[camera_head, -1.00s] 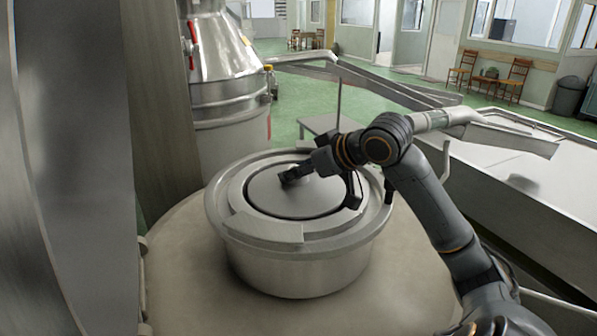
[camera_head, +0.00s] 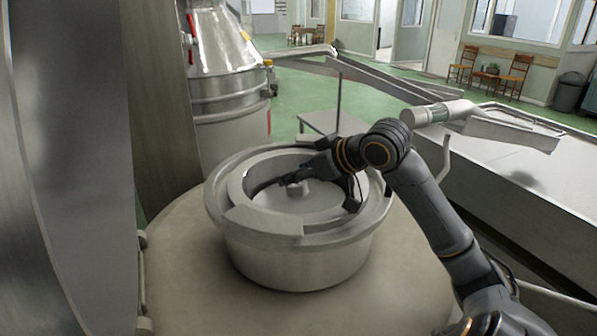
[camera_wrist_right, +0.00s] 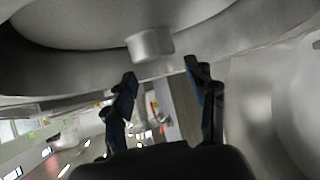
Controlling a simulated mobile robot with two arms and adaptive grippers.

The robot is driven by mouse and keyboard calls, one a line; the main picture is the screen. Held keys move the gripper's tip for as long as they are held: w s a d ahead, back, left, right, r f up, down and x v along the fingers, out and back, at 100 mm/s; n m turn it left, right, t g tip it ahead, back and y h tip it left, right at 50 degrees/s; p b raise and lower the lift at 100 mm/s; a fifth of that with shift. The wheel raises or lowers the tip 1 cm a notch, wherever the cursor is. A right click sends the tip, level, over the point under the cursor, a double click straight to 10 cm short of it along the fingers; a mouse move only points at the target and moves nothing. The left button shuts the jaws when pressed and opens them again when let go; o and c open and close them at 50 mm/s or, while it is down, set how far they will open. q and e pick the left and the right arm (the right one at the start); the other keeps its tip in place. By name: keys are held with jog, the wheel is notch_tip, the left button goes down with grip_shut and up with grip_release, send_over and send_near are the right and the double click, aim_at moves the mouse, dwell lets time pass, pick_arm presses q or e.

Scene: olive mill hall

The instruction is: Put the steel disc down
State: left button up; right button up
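The steel disc (camera_head: 290,202) lies inside the round steel vessel (camera_head: 300,265), below the level of its rim, and looks about level. Its short cylindrical knob (camera_head: 317,187) stands up from the middle. My right gripper (camera_head: 320,192) reaches into the vessel from the right, its fingers spread. In the right wrist view the knob (camera_wrist_right: 151,44) is just beyond the spread fingertips of the right gripper (camera_wrist_right: 162,75), and neither finger seems to press on it. Part of the disc's far right edge is hidden behind my right gripper. My left gripper is not in view.
The vessel stands on a broad, pale round top (camera_head: 190,270). A steel tank with a conical top (camera_head: 228,100) stands behind it. A large steel panel (camera_head: 75,170) fills the left side, and a long steel trough (camera_head: 500,180) runs along the right.

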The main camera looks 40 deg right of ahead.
jog(key=shift+r, duration=0.15)
jog(key=shift+r, duration=0.3)
jog(key=shift+s+r, duration=0.2)
jog(key=shift+r, duration=0.15)
jog(key=a+b+v, duration=0.1)
jog(key=b+v, duration=0.1)
jog(key=v, duration=0.9)
jog(key=shift+s+d+b, duration=0.25)
jog(key=shift+d+b, duration=0.05)
jog(key=shift+d, duration=0.25)
